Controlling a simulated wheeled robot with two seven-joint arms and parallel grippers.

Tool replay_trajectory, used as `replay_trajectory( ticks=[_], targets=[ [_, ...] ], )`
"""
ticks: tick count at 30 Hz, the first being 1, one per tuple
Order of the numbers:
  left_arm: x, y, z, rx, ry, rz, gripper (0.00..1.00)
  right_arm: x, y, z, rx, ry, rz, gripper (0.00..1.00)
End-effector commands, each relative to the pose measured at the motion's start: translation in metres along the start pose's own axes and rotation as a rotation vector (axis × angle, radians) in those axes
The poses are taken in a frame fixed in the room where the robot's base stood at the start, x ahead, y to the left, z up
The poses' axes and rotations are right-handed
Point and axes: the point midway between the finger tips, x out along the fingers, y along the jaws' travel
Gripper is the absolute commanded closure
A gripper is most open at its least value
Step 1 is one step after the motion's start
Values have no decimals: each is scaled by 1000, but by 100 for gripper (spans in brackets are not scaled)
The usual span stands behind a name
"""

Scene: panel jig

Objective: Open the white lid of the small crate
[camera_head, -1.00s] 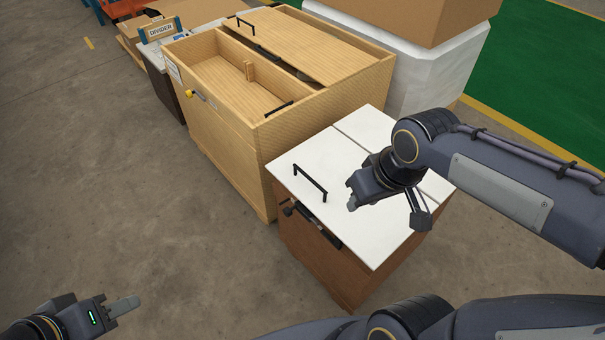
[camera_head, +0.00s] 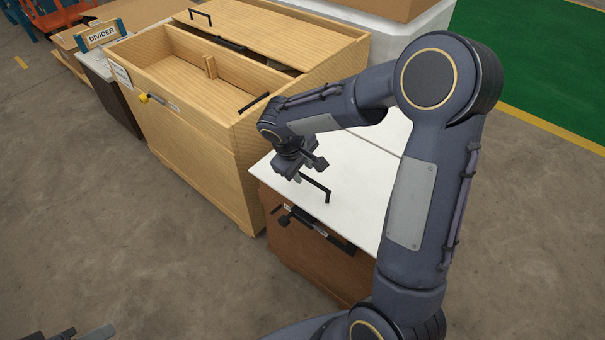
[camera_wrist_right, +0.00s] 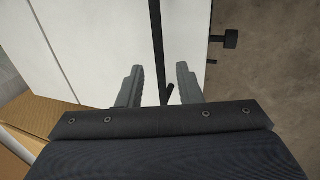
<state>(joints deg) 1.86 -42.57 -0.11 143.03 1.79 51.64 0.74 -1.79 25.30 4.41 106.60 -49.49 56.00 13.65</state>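The small brown crate (camera_head: 300,255) stands at the centre with its white lid (camera_head: 350,165) lying flat and closed. A black bar handle (camera_head: 318,186) is on the lid near its front edge. My right gripper (camera_head: 287,172) is over the left end of the handle. In the right wrist view, its two grey fingers (camera_wrist_right: 160,67) are open, and the handle (camera_wrist_right: 157,40) runs between them with a gap on both sides. My left gripper (camera_head: 85,333) is only partly in view at the bottom left; its opening cannot be made out.
A black knob (camera_head: 284,220) sticks out of the crate's front. A large wooden crate (camera_head: 190,125) with a partly open sliding top stands close behind to the left. A white container (camera_head: 425,40) stands at the back. The floor at the left is clear.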

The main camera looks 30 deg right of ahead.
Motion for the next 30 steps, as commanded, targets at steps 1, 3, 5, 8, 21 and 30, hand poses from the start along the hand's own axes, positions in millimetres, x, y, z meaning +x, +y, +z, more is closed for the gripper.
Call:
replay_trajectory(
  ticks=[1,3,5,8,21,30],
  targets=[
    [2,-1,1,0,0,0,64,8,0,0,1,-2,-1,68],
    [3,-2,2,0,0,0,64,14,0,0,0,-1,0,68],
    [4,-2,2,0,0,0,64,17,0,0,0,-1,0,68],
    [4,-2,2,0,0,0,64,19,0,0,0,1,-1,68],
    [4,-2,2,0,0,0,64,18,0,0,0,1,-1,99],
    [3,-2,2,0,0,0,64,18,0,0,1,1,-1,100]
  ],
)
